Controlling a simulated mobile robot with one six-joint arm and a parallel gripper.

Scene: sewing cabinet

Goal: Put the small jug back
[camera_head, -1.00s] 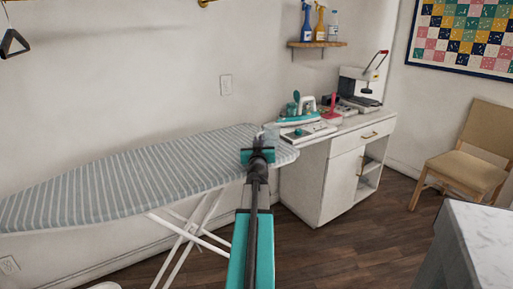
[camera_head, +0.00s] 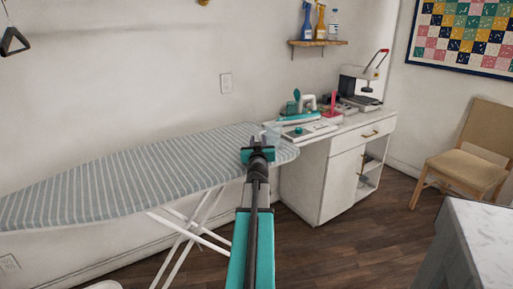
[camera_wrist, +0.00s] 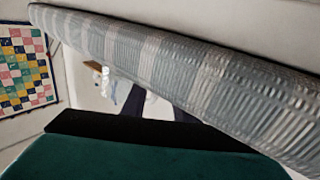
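My gripper (camera_head: 260,143) reaches forward to the far right end of the striped ironing board (camera_head: 130,178). A pale, see-through shape (camera_head: 271,131), which may be the small jug, shows just beyond the gripper, near the cabinet's left edge. I cannot tell if it is held or stands behind the gripper. In the wrist view, two dark finger parts (camera_wrist: 158,107) show below the board with a pale patch between them. Whether that patch is the jug or the wall is unclear, as is the finger opening.
A wall shelf (camera_head: 317,43) holds several bottles. A chair (camera_head: 468,165) and a marble-topped counter (camera_head: 485,230) stand at the right. Floor between is clear.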

